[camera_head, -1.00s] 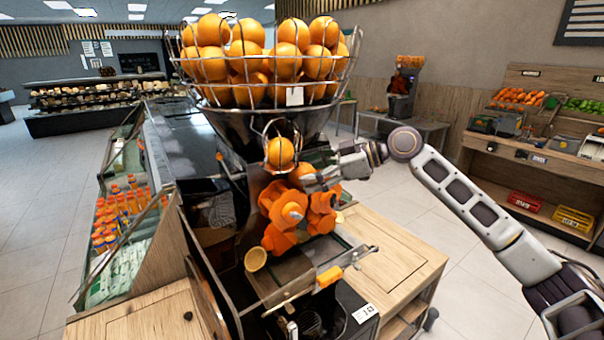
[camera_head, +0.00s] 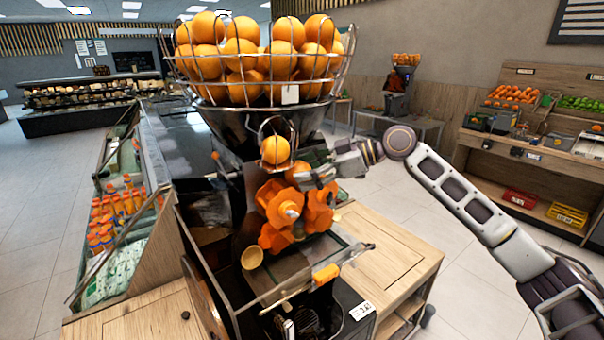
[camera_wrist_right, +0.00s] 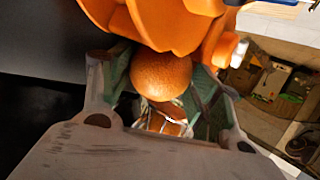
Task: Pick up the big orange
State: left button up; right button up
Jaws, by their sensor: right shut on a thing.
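A round orange (camera_wrist_right: 162,75) sits between the fingers of my right gripper (camera_wrist_right: 160,90) in the wrist view. The gripper is shut on it, close against the orange plastic press parts of the juicer. In the head view my right gripper (camera_head: 312,178) reaches in from the right, beside the press parts (camera_head: 290,212). There the held orange cannot be clearly told apart from these parts. Another orange (camera_head: 275,150) sits in the wire chute just above and left of the gripper. My left gripper is not in view.
A wire basket (camera_head: 290,92) full of oranges tops the juicer. A wooden counter (camera_head: 385,250) stands below right, and a chilled case with juice bottles (camera_head: 112,215) at left. Open floor (camera_head: 475,265) lies to the right, before a produce stand (camera_head: 540,165).

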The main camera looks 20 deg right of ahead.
jog(key=shift+r, duration=0.1)
